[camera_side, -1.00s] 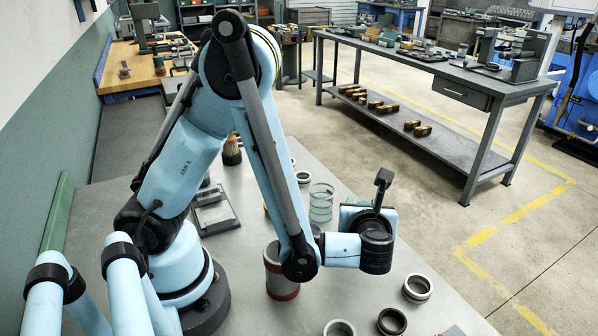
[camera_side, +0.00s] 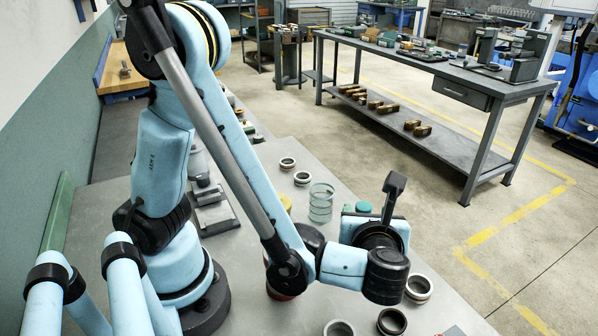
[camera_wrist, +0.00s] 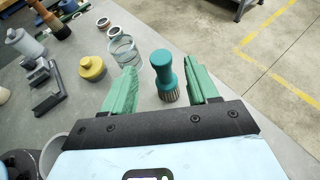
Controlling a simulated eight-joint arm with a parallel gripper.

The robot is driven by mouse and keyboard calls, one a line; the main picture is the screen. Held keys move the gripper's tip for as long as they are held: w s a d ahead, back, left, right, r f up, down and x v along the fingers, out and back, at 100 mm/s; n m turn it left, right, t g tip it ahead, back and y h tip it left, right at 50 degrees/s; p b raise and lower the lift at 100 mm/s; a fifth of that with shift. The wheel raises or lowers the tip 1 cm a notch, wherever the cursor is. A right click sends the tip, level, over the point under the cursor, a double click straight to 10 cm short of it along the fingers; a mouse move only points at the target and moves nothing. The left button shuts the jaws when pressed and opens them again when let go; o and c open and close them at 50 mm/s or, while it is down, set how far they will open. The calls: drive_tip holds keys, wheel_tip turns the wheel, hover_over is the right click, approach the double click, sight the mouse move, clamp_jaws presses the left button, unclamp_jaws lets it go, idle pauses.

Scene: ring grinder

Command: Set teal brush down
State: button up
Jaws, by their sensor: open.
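The teal brush (camera_wrist: 164,76) stands upright on the grey table in the wrist view, handle up and pale bristles down. My gripper (camera_wrist: 161,84) is open, with one green finger on each side of the brush. Gaps show between the brush and both fingers, with the wider gap on the left. In the side view my gripper (camera_side: 372,232) is low over the table, its fingers mostly hidden by the wrist. A small teal top (camera_side: 363,207) shows just behind it, likely the brush handle; the rest is hidden there.
Metal rings (camera_side: 418,288) lie near the front right edge. A yellow knobbed piece (camera_wrist: 92,68) and a dark fixture (camera_wrist: 47,90) are farther left. The table's right edge is close.

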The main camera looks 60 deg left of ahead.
drive_tip(key=v, duration=0.4)
drive_tip(key=a+r+n+h, duration=0.1)
drive_tip(key=a+n+h, duration=0.4)
drive_tip(key=n, duration=0.7)
drive_tip(key=a+r+n+h, duration=0.1)
drive_tip(key=a+n+h, duration=0.3)
drive_tip(key=n, duration=0.8)
drive_tip(key=shift+s+a+n+h, duration=0.35)
drive_tip(key=shift+a+n+h, duration=0.05)
drive_tip(key=shift+h, duration=0.7)
